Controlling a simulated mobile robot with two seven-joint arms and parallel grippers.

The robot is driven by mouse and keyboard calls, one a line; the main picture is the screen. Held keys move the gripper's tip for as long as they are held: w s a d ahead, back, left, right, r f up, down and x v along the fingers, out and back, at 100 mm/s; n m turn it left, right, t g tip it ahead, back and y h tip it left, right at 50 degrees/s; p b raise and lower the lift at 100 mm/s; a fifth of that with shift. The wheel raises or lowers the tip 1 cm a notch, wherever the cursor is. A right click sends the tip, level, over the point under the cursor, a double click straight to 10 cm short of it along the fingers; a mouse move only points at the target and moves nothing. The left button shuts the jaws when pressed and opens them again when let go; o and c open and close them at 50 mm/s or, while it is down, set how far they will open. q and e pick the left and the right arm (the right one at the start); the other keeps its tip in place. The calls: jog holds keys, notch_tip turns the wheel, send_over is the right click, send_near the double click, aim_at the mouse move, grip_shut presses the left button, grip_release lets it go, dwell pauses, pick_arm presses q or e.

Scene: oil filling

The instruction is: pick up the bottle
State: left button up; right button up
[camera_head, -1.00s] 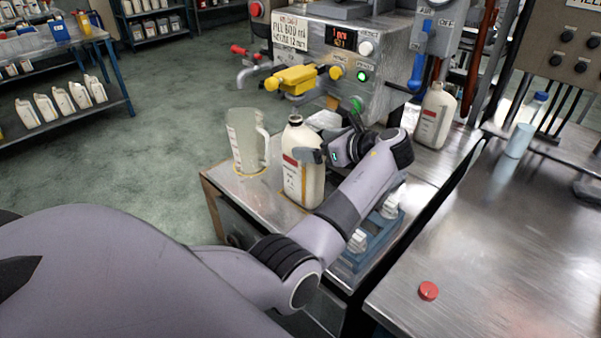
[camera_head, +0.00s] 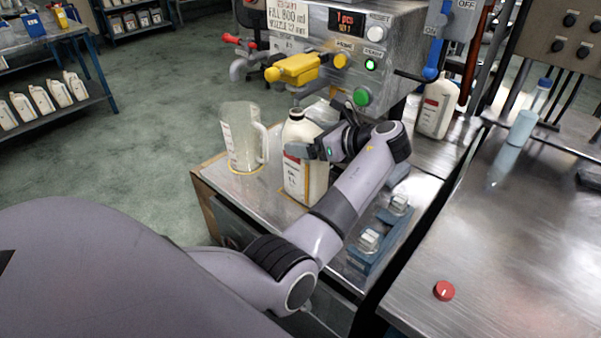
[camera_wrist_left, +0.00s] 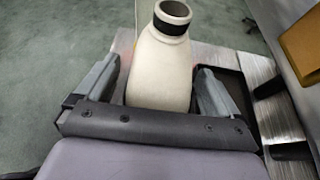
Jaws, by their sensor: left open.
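A cream bottle (camera_head: 303,182) with a red-and-white label and a dark ring at its open neck stands upright on the metal bench, in front of the filling machine. My left gripper (camera_head: 314,142) reaches it from the right, at its upper body. One finger crosses the near side of the bottle; the far finger is mostly hidden. In the left wrist view, the bottle (camera_wrist_left: 160,75) stands between the two spread fingers of my left gripper (camera_wrist_left: 158,68). Small gaps show beside the bottle. My right gripper is not in view.
A clear measuring jug (camera_head: 240,140) stands just left of the bottle. The machine's yellow nozzle (camera_head: 297,69) is behind and above. Another cream bottle (camera_head: 436,108) stands at the right. A blue fixture (camera_head: 371,245) lies under my arm. A red cap (camera_head: 444,291) lies on the right table.

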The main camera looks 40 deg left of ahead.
pick_arm(q)
grip_shut()
jog(key=shift+r, duration=0.15)
dwell(0.6)
